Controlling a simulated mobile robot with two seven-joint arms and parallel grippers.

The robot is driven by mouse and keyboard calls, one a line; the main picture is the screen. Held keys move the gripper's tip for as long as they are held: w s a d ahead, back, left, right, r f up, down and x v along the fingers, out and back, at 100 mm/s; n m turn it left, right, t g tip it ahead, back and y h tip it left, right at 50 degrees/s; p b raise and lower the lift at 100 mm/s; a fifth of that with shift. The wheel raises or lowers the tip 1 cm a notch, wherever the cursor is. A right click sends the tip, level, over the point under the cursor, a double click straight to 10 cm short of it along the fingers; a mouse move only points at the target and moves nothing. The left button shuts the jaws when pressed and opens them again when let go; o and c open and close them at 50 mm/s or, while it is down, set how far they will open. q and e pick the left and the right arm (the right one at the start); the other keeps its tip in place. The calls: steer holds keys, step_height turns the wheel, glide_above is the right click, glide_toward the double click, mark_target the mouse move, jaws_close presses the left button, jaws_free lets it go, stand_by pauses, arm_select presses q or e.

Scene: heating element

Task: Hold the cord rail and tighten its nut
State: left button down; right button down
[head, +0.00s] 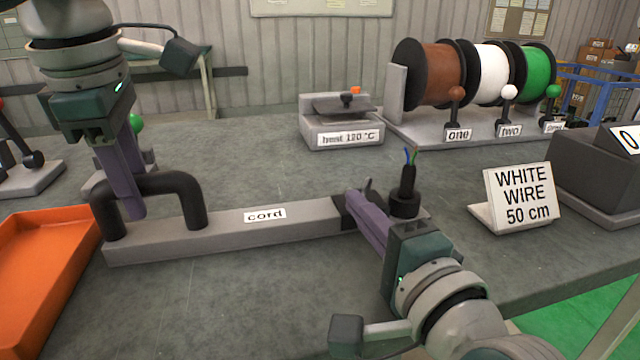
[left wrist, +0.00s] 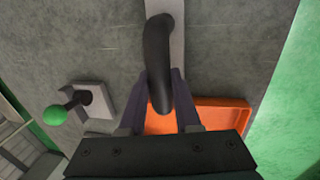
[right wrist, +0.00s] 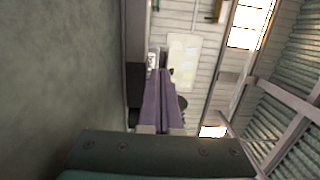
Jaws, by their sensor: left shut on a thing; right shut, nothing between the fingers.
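The cord rail (head: 300,226) is a grey bar labelled "cord" lying on the bench, with a black arched handle (head: 160,184) at its left end. My left gripper (head: 134,208) points down and is shut on the handle; the handle also shows between its fingers in the left wrist view (left wrist: 160,65). At the rail's right end is a black block with a black gland nut (head: 405,203), from which a black cord (head: 408,180) with coloured wire ends stands upright. My right gripper (head: 356,200) is shut and empty beside the nut, at the block; whether it touches is unclear.
An orange tray (head: 40,270) lies left of the rail. A "heat 120 °C" unit (head: 342,130) and a rack of brown, white and green spools (head: 490,75) stand behind. A "WHITE WIRE 50 cm" sign (head: 522,197) stands right of the nut.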

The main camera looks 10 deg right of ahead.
steer(key=shift+w+a, duration=0.3)
steer(key=shift+a, duration=0.25)
steer(key=shift+w+a, duration=0.3)
steer(key=shift+a, duration=0.2)
steer(key=shift+w+a+r+h, duration=0.1)
steer(key=shift+w+h, duration=0.1)
steer(key=shift+h, duration=0.1)
steer(key=shift+w+a+m+h, duration=0.1)
steer(key=shift+m+h, duration=0.5)
